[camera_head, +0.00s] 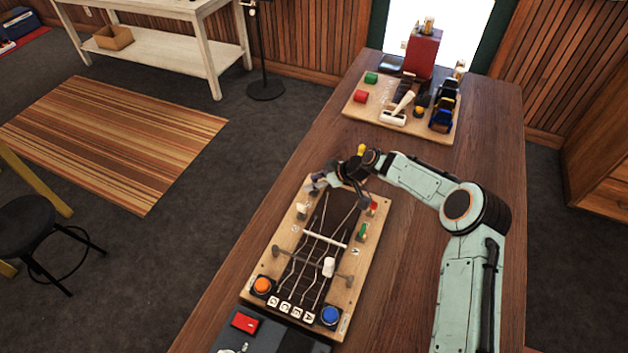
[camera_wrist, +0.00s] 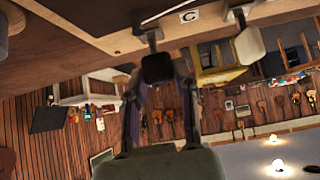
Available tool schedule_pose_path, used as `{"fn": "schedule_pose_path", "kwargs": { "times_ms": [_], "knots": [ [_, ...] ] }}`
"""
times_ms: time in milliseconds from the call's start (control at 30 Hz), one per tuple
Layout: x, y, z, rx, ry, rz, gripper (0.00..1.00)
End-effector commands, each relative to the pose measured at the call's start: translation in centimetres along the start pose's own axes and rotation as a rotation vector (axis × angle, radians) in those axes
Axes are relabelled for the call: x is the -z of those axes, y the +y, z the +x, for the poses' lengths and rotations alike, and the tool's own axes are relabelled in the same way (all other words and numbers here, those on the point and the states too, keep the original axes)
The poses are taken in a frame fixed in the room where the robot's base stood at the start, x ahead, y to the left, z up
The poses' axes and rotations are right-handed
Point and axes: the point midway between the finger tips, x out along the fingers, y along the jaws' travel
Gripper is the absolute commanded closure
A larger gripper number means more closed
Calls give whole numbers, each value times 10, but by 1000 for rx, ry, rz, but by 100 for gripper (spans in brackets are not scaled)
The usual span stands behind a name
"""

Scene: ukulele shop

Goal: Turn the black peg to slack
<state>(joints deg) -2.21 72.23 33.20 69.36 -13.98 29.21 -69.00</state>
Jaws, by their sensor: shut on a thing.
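The black peg (camera_wrist: 158,68) shows in the wrist view, hanging on a metal shaft from the side of the wooden board. My gripper (camera_wrist: 160,88) has one finger on each side of the black peg and is shut on it. In the head view my gripper (camera_head: 319,183) is at the far left corner of the wooden board (camera_head: 348,290); it hides the black peg there. A cream peg (camera_wrist: 250,45) sticks out to the right of the black one in the wrist view; a cream peg (camera_head: 302,210) also shows in the head view.
The board carries strings, a red peg (camera_head: 373,208), a green peg (camera_head: 363,231), an orange button (camera_head: 262,286) and a blue button (camera_head: 330,315). A second board (camera_head: 360,108) with a red box (camera_head: 422,52) stands farther back.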

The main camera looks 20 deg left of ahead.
Motion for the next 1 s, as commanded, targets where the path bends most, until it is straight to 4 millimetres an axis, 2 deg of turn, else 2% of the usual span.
{"fn": "schedule_pose_path", "kwargs": {
  "times_ms": [267,1000],
  "knots": [
    [0,-1,0,-124,-3,124,100],
    [1,-2,1,-619,-2,613,100]
  ]
}}
